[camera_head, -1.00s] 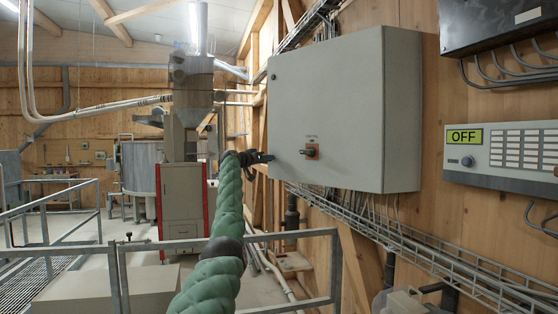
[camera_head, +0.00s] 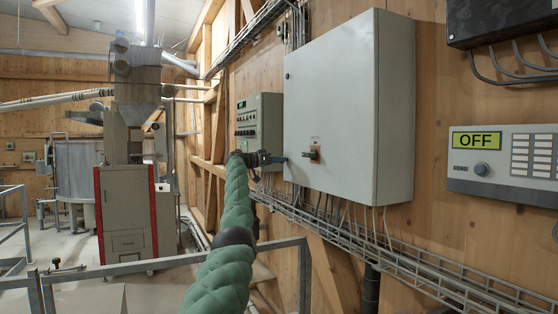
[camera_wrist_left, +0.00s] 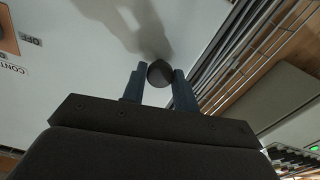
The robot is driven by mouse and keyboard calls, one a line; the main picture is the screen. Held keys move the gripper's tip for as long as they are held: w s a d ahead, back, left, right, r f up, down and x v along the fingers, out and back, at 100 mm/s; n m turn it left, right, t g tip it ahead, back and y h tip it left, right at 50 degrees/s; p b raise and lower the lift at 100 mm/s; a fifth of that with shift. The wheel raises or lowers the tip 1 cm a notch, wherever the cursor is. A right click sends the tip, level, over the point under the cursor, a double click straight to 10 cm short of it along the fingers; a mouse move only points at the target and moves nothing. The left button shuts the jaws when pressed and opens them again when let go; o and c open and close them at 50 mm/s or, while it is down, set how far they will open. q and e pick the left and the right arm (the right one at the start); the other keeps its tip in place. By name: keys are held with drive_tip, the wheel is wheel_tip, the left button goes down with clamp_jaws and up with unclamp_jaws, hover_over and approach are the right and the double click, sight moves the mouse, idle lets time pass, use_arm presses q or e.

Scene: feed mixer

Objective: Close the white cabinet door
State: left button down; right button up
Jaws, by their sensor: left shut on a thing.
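The pale grey-white cabinet (camera_head: 335,85) hangs on the wooden wall, right of the middle in the head view. Its front door has an orange-red plate with a dark switch (camera_head: 313,152). The door looks flush or nearly flush with the box; I cannot tell if a thin gap remains. My left gripper (camera_head: 282,160) is at the door's lower left edge. In the left wrist view its two blue-grey fingers are shut on a dark round knob (camera_wrist_left: 160,73), beside the pale door surface (camera_wrist_left: 95,70). My right gripper is not in view.
A smaller control box (camera_head: 259,130) is on the wall left of the cabinet. A wire cable tray (camera_head: 400,262) runs below. A panel reading OFF (camera_head: 505,165) is at right. A metal railing (camera_head: 170,262) crosses the front. A machine with red edges (camera_head: 127,215) stands behind.

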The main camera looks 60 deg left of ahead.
use_arm(q)
drive_tip(key=shift+w+r, duration=0.2)
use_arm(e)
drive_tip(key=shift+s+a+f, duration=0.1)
use_arm(q)
drive_tip(key=c, duration=1.5)
unclamp_jaws()
drive_tip(key=o, duration=0.4)
drive_tip(key=shift+w+f, duration=0.1)
drive_tip(key=shift+w, duration=0.1)
drive_tip(key=shift+w+f, duration=0.25)
drive_tip(key=shift+w, duration=0.1)
drive_tip(key=s+b, duration=0.3)
drive_tip(key=s, duration=0.4)
drive_tip(key=shift+s+a+b, duration=0.35)
drive_tip(key=shift+s+a, duration=0.05)
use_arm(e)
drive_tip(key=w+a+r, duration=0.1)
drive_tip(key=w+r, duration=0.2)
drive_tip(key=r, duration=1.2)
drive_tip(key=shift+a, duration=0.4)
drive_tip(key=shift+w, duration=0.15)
